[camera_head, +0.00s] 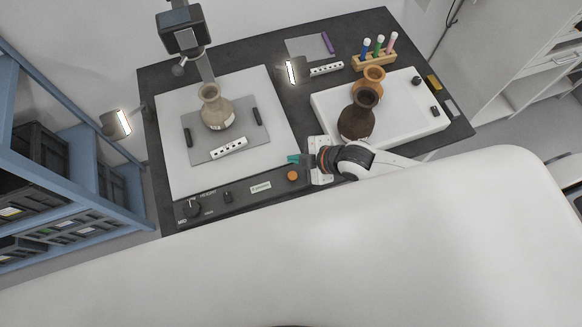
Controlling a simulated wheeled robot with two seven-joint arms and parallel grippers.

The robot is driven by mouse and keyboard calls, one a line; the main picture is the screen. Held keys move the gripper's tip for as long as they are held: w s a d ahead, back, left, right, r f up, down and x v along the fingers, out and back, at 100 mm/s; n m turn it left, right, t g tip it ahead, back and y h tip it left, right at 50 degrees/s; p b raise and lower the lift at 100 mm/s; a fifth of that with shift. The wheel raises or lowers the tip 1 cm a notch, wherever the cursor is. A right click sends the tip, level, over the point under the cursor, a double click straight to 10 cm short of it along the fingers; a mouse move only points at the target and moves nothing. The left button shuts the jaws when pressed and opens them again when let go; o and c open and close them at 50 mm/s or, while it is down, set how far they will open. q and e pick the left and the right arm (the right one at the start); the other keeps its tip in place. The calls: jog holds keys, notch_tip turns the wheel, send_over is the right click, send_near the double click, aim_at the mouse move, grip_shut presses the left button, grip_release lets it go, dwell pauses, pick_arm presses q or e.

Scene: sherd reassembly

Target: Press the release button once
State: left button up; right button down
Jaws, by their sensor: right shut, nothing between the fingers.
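An orange round button (292,175) sits on the dark control panel along the front edge of the stand; it is the likely release button. A small pale label (261,187) beside it is too small to read. My left gripper is not in view.
A beige vase (216,110) stands on a grey plate under a camera head (183,38). A dark brown vase (358,117) and an orange-brown one (374,80) stand near my right arm. The panel also has a height knob (192,209) and a small black switch (227,197).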

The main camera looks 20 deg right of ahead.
aim_at(296, 178)
notch_tip(296, 178, down, 8)
jog(key=b, duration=0.7)
jog(key=shift+s+f+b, duration=0.1)
jog(key=shift+f+b, duration=0.05)
jog(key=shift+b, duration=0.15)
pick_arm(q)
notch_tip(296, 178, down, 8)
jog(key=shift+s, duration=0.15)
pick_arm(e)
jog(key=shift+f, duration=0.3)
dwell(1.0)
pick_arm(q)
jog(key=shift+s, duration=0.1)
pick_arm(e)
jog(key=shift+f, duration=0.4)
pick_arm(q)
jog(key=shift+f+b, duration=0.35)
jog(key=shift+b, duration=0.2)
pick_arm(e)
jog(key=shift+f, duration=0.45)
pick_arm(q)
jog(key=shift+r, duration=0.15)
pick_arm(e)
jog(key=shift+r, duration=0.15)
pick_arm(q)
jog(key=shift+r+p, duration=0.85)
jog(key=shift+p, duration=0.15)
pick_arm(e)
jog(key=shift+r, duration=0.75)
